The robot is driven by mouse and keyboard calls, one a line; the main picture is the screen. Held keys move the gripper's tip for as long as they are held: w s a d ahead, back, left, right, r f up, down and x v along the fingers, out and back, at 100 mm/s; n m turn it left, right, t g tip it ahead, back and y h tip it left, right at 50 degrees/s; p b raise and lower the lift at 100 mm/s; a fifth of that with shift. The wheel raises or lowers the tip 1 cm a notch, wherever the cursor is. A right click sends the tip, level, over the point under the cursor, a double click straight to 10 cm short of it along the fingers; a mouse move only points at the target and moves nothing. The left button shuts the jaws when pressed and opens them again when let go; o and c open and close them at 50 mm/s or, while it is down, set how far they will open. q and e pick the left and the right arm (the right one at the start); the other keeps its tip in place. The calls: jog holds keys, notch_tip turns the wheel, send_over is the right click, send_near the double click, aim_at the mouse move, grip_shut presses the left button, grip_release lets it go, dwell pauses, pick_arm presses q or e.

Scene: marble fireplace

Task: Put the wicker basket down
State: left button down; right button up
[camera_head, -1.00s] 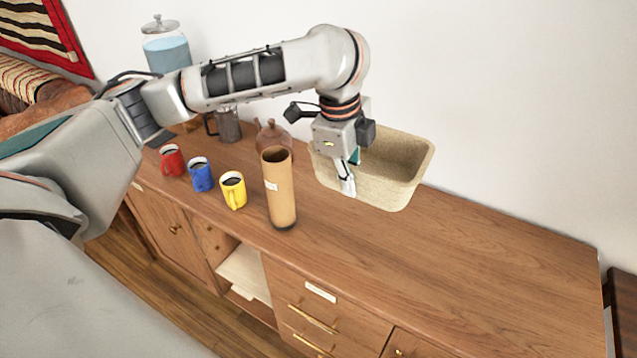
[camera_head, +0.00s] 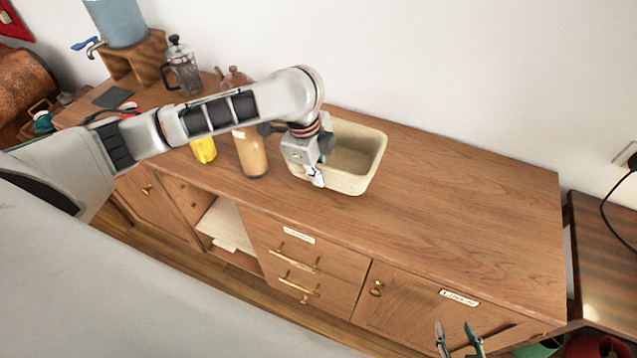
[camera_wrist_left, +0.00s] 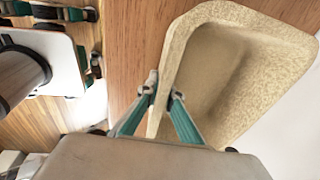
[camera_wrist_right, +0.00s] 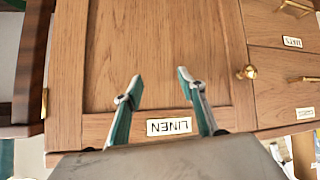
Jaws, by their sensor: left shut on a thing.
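The beige wicker basket (camera_head: 358,150) is at the sideboard top, right of the tan cylinder, upright with its open side up. It looks empty. My left gripper (camera_head: 316,176) is shut on the basket's near left wall. In the left wrist view, the fingers (camera_wrist_left: 163,95) pinch the rim of the basket (camera_wrist_left: 240,75) from both sides. Whether its base touches the wood is hard to tell. My right gripper (camera_head: 458,340) is low in front of the sideboard. In the right wrist view its fingers (camera_wrist_right: 158,88) are apart and empty, facing a door labelled LINEN.
The sideboard top (camera_head: 460,190) is clear right of the basket. A tan cylinder (camera_head: 252,155) stands close on the left, with a yellow mug (camera_head: 204,150), a teapot (camera_head: 236,78) and a French press (camera_head: 183,70) beyond. A dark table (camera_head: 610,250) stands at the right.

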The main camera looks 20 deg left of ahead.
pick_arm(q)
jog(key=shift+f, duration=1.85)
jog(key=c, duration=2.2)
grip_release()
jog(key=shift+f, duration=0.15)
jog(key=shift+c, duration=0.2)
notch_tip(320, 180, up, 12)
jog(key=s+a, duration=0.1)
jog(key=shift+s+a, duration=0.15)
jog(key=shift+s, duration=0.25)
jog(key=shift+s, duration=0.15)
